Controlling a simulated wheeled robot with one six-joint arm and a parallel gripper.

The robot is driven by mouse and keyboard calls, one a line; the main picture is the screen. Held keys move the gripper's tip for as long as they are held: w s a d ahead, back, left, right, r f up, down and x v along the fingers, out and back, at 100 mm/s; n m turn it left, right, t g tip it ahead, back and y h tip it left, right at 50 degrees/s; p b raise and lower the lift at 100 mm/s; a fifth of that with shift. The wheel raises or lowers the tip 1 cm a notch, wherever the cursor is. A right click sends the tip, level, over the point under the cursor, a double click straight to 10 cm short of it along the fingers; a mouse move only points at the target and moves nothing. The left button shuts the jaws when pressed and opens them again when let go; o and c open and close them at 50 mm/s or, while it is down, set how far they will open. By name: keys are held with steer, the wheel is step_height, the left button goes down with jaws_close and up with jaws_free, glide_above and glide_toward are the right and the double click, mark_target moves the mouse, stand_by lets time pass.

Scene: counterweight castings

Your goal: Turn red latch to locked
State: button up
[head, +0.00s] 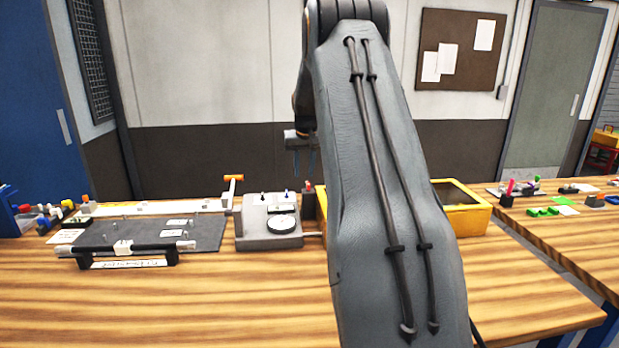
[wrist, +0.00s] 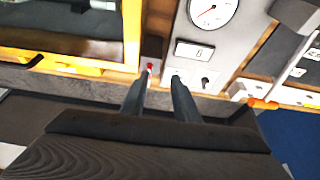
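A small red-tipped part (head: 307,186), which looks like the red latch, stands on a dark block between the grey gauge unit (head: 254,241) and the yellow bin. Its red tip also shows in the wrist view (wrist: 150,67), close to the left fingertip. My gripper (head: 304,172) points down above the back of the bench, near the red part. In the wrist view my gripper (wrist: 161,77) has its two fingers apart with nothing seen between them. I cannot tell whether a finger touches the red part, or which way the latch is turned.
The yellow bin (head: 474,218) stands right of the gauge unit, partly hidden by my arm. A dark panel (head: 205,236) lies at left, with an orange-handled lever (head: 233,179) behind. The front of the wooden bench (head: 200,305) is clear.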

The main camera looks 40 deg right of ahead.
mark_target(308, 183)
steer(key=shift+w+d+f+p, duration=0.55)
steer(key=shift+d+f, duration=0.15)
steer(key=shift+f, duration=0.4)
steer(key=shift+w+d+f+p, duration=0.45)
steer(key=shift+d+f, duration=0.25)
steer(key=shift+f, duration=0.35)
steer(key=shift+w+d+f+p, duration=0.45)
steer(key=shift+d+f+p, duration=0.2)
steer(key=shift+f, duration=0.45)
jaws_close()
